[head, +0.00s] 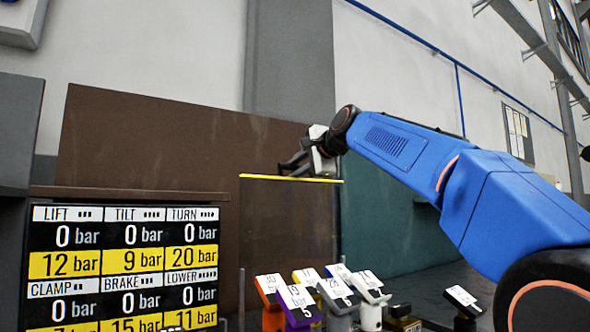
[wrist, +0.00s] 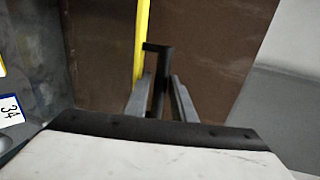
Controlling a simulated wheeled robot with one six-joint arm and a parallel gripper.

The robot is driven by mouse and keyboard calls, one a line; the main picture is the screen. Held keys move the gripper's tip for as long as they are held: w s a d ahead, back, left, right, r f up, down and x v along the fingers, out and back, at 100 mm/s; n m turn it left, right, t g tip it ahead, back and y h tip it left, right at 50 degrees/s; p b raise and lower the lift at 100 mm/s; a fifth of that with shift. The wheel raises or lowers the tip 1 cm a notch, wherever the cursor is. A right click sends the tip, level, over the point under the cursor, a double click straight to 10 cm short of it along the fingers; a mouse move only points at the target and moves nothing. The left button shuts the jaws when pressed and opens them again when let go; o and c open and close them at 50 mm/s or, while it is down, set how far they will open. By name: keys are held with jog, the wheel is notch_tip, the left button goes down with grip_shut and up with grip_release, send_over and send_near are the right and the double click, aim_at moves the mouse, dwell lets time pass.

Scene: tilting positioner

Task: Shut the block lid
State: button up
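My gripper (head: 293,166) is at the end of the blue arm, at the top edge of a yellow-edged panel (head: 290,178) in the head view. In the wrist view, my gripper (wrist: 161,84) has its two grey fingers on either side of a black hooked bar (wrist: 158,62). I cannot tell whether the fingers press on the bar or stand apart from it. The yellow edge (wrist: 141,40) runs up just left of the bar. No part can be clearly made out as the block lid.
A board of bar readings (head: 124,265) stands at the lower left. Several tagged coloured handles (head: 298,300) stand low in the middle. A large brown panel (head: 150,140) is behind my gripper, with a green panel (head: 395,230) to its right. A blue-edged tag (wrist: 10,110) shows at left.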

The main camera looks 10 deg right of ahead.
jog(key=shift+w+a, duration=0.15)
jog(key=shift+w, duration=0.15)
jog(key=shift+c, duration=0.2)
grip_shut()
jog(key=shift+f, duration=0.1)
jog(key=shift+s, duration=0.1)
